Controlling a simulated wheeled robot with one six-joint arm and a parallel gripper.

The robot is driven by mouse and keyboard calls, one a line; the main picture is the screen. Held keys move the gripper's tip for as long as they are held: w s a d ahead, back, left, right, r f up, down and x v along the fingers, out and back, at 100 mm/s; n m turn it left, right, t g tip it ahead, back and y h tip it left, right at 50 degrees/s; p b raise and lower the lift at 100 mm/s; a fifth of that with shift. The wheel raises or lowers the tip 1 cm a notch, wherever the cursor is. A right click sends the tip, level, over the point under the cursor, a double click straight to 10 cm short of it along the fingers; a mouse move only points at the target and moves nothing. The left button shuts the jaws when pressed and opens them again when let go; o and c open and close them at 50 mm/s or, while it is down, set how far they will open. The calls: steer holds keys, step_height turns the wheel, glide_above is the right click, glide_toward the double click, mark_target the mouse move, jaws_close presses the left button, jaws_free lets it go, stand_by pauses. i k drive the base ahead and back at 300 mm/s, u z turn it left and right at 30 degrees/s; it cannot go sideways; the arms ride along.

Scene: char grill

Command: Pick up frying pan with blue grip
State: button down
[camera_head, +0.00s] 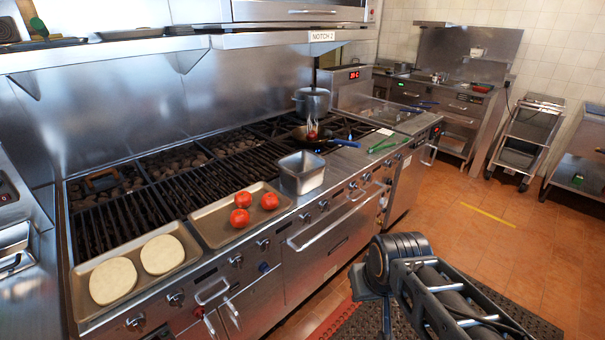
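A dark frying pan (309,136) sits on the grill range, toward its far right end. Its blue grip (345,143) points right, toward the front edge of the range. Something small and reddish (312,130) shows at the pan; I cannot tell what it is or whether it lies inside. My dark arm is folded low at the bottom right, in front of the range and well apart from the pan. The fingers of my gripper do not show.
A steel pot (313,101) stands behind the pan. A metal bin (301,173) is nearer on the front ledge, and green-handled tongs (387,143) lie to the right. Trays hold tomatoes (240,219) and round breads (113,281). Open tiled floor (480,235) lies right.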

mark_target(299, 134)
steer(key=z, duration=1.35)
steer(key=i, duration=3.2)
steer(key=u, duration=5.05)
